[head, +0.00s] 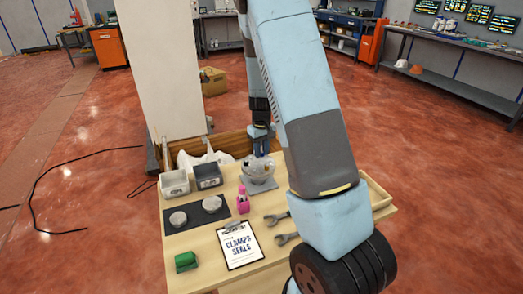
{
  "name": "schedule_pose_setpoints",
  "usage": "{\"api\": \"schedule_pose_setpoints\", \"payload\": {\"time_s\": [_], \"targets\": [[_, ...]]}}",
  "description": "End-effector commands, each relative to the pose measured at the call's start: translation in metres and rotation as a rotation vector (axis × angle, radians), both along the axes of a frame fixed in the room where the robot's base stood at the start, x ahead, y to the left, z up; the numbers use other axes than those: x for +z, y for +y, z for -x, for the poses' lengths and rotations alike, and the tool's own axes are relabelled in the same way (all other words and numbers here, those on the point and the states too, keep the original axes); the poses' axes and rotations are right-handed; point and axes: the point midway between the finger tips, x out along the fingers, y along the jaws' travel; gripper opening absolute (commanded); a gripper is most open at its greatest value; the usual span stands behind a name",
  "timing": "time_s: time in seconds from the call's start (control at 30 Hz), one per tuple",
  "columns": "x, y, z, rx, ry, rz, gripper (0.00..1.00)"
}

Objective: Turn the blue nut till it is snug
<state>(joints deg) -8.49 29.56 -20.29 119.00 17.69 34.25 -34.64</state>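My gripper (262,148) points down at the far side of the wooden table (205,278), at the top of a clear, rounded dispenser (256,166). The dispenser stands on a grey square base (262,186). The fingers look dark blue and small in the head view. I cannot make out the blue nut apart from them, and the fingers and dispenser top overlap. Whether the fingers are open or shut on something is too small to tell.
Left of the dispenser stand a white bin (175,183) and a dark bin (208,177). A dark mat (194,219) holds two round grey parts. Nearer are a pink bottle (242,203), wrenches (277,218), a clipboard (240,247) and a green object (186,261). My arm covers the table's right side.

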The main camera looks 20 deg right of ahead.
Motion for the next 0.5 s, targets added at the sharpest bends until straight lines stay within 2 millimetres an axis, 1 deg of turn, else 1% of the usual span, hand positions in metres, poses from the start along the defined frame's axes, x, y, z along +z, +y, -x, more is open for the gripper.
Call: {"api": "schedule_pose_setpoints", "payload": {"time_s": [0.03, 0.27, 0.5], "targets": [[0.0001, 0.0000, 0.0000, 0.000, 0.000, 0.000, 0.23], [0.0001, 0.0000, 0.0000, 0.000, 0.000, 0.000, 0.01], [0.0002, -0.0001, 0.0000, -0.003, 0.000, 0.000, 0.00]]}}
